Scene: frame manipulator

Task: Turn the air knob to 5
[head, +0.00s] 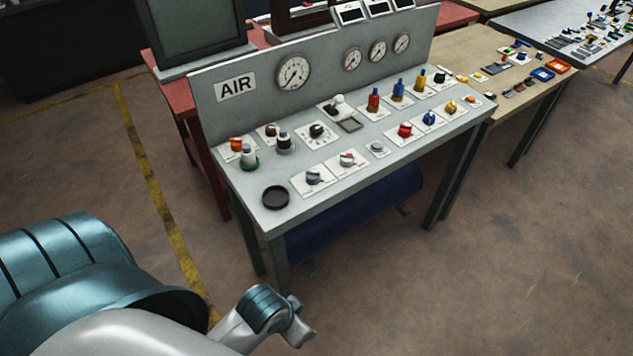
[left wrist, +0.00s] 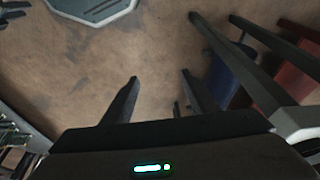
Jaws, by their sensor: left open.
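The grey air panel (head: 258,218) stands on legs, with an AIR label (head: 236,87) and round gauges on its upright back. Several knobs sit on its top: a black knob on a dial plate (head: 317,130), a grey knob at the front (head: 314,178) and a grey and red knob (head: 347,159). I cannot tell which is the air knob, and the dial numbers are too small to read. My left gripper (left wrist: 160,76) is open and empty over bare floor in the left wrist view, apart from the panel. My right gripper is not in view.
Colored bottle-like fittings (head: 373,99) and red, blue and yellow knobs crowd the panel's right half. A black round cup (head: 275,197) sits at the front left corner. A blue cylinder (head: 355,212) lies under the panel. A wooden table (head: 455,52) adjoins on the right. Floor in front is clear.

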